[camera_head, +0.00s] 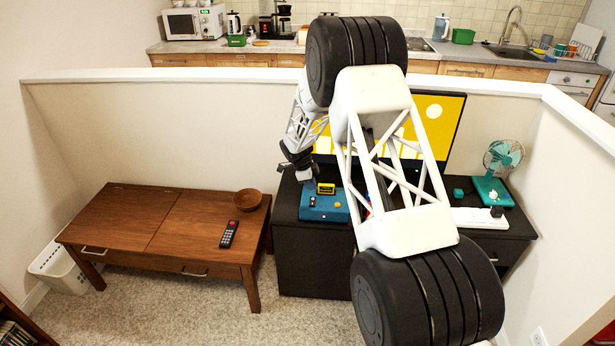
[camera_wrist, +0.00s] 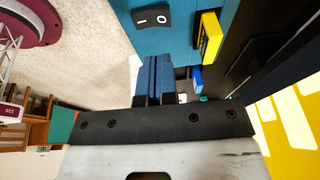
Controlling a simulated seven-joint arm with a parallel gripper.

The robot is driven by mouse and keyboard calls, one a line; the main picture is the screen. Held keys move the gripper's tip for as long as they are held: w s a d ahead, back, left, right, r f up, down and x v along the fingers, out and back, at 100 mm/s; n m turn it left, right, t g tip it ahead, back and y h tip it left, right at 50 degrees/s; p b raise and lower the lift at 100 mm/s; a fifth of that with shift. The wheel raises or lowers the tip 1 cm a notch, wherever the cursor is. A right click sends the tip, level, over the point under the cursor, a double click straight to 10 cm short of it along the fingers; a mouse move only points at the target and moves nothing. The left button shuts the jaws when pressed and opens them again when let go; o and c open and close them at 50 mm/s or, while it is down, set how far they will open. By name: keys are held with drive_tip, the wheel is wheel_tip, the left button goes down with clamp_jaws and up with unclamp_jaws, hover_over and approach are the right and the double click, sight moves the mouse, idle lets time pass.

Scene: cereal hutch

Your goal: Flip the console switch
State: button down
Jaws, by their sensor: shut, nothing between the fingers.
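The console (camera_head: 323,214) is a blue box on the left part of the black cabinet, with a yellow cartridge (camera_head: 326,188) standing in its top. In the wrist view the console (camera_wrist: 177,43) fills the top middle, and the yellow cartridge (camera_wrist: 210,38) is at its right. The console switch (camera_wrist: 151,19) is a black rocker marked with a line and a circle. Which side is pressed in is unclear. My gripper (camera_head: 304,178) is above the console's back left in the head view. Its fingers (camera_wrist: 155,62) are shut and empty, pointing toward the console below the switch, with a visible gap to the rocker.
A wooden bench (camera_head: 150,225) at left holds a bowl (camera_head: 247,199) and a remote (camera_head: 229,234). My arm hides the cabinet's middle.

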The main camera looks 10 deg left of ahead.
sight(313, 201)
drive_tip(key=shift+w+d+f, duration=0.1)
drive_tip(key=shift+w+f, duration=0.05)
drive_tip(key=shift+f, duration=1.2)
drive_tip(key=shift+w+d+f, duration=0.1)
drive_tip(key=shift+w+f, duration=0.05)
drive_tip(key=shift+f, duration=1.15)
drive_tip(key=shift+f, duration=0.1)
drive_tip(key=shift+w+f+g, duration=0.2)
drive_tip(key=shift+f+g, duration=0.1)
drive_tip(key=shift+g, duration=0.3)
drive_tip(key=shift+s+r, duration=0.1)
drive_tip(key=shift+s, duration=0.2)
drive_tip(key=shift+s+r, duration=0.1)
drive_tip(key=shift+s, duration=0.35)
drive_tip(key=shift+r, duration=0.1)
